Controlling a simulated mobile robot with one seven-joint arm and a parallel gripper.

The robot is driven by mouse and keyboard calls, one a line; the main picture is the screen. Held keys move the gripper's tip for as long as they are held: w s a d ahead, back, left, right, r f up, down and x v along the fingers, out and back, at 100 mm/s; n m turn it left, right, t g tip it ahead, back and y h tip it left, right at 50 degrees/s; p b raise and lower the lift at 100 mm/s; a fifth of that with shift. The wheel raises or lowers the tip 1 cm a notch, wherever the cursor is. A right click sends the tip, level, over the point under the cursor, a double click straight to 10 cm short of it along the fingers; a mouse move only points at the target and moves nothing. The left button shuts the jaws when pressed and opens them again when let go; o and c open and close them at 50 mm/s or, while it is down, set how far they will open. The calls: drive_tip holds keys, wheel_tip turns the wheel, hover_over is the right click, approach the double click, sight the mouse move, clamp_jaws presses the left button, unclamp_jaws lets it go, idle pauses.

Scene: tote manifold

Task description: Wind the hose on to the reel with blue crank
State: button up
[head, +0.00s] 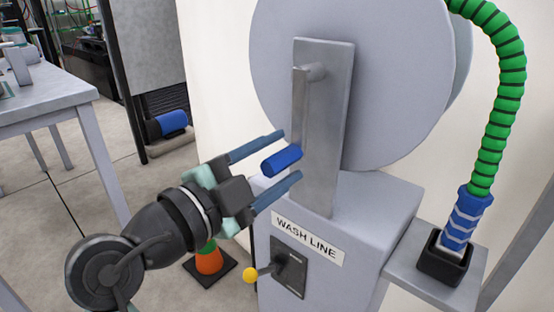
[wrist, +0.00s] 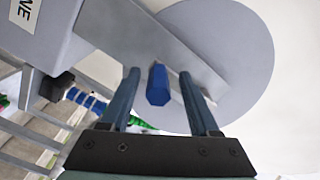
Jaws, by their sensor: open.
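The grey reel (head: 385,80) stands upright on a grey pedestal labelled "WASH LINE", with a grey support plate in front. A crank arm hangs down from the hub and ends in a blue crank handle (head: 282,161). My gripper (head: 280,155) is open, its two fingers on either side of the blue handle; it does not appear clamped on it. In the wrist view the handle (wrist: 158,84) lies between the open fingers. The green ribbed hose (head: 505,95) comes off the reel at the right and drops to a blue nozzle (head: 463,218) in a black holder.
An orange and green cone (head: 209,262) stands on the floor behind my arm. A grey table (head: 50,105) is at the left. The holder sits on a side shelf (head: 405,265).

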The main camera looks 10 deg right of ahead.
drive_tip(key=p+v, duration=0.3)
drive_tip(key=v, duration=1)
drive_tip(key=shift+p, duration=0.3)
